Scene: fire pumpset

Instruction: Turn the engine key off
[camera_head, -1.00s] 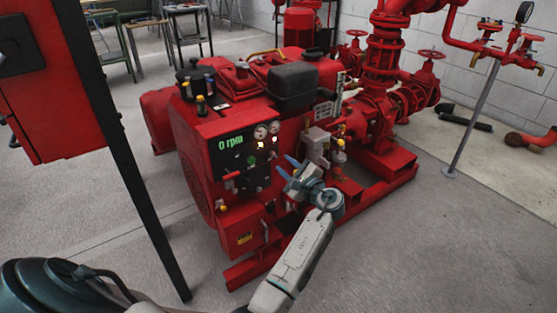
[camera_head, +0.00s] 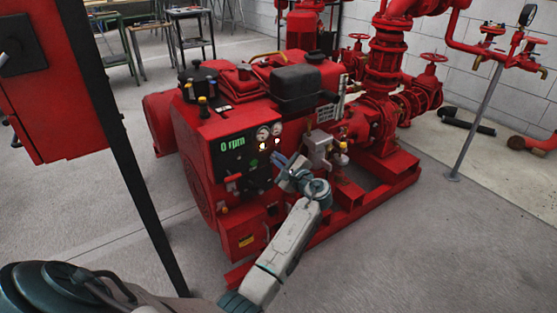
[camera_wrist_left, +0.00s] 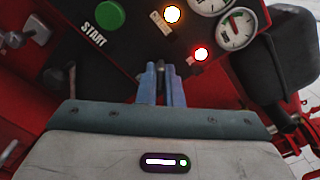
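The red engine's dark control panel (camera_head: 232,152) reads "0 rpm" in green in the head view. It also fills the top of the left wrist view (camera_wrist_left: 136,38). My left gripper (camera_head: 280,160) is at the panel's right lower side. In the left wrist view its two blue fingers (camera_wrist_left: 161,72) are close together, with a narrow gap. A small dark piece, apparently the engine key (camera_wrist_left: 161,66), shows between the tips; most of it is hidden by the fingers. My right gripper is not in view.
Near the fingers are a lit red lamp (camera_wrist_left: 201,54), a lit yellow lamp (camera_wrist_left: 172,14), a green START button (camera_wrist_left: 110,15) and round gauges (camera_wrist_left: 237,29). Red pipes (camera_head: 385,90) stand right of the engine. A red cabinet (camera_head: 55,100) on a black post stands at left.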

